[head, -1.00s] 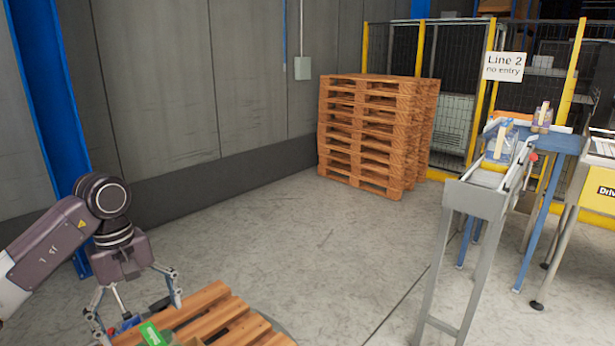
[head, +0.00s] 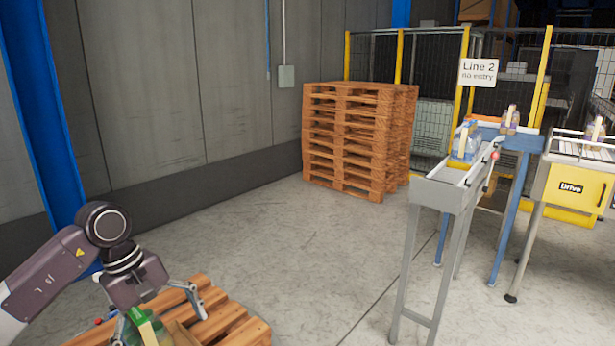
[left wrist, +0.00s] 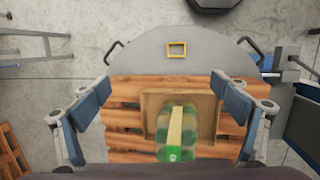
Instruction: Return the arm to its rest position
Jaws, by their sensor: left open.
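My left gripper (head: 158,312) is open, low at the left of the head view. In the left wrist view its fingers (left wrist: 163,92) stand wide apart, with nothing between the pads. Below them is a pack of green bottles (left wrist: 176,132) with a tan strip along its top. The pack sits in or on a shallow wooden box (left wrist: 206,112) on a wooden pallet (left wrist: 125,90). In the head view the gripper partly hides the pack (head: 138,316); the pallet (head: 235,325) shows to its right. My right gripper is in neither view.
A tall pallet stack (head: 350,140) stands by the wall. A conveyor (head: 445,195) carrying bottle packs (head: 465,142) is at the right. The floor between is clear.

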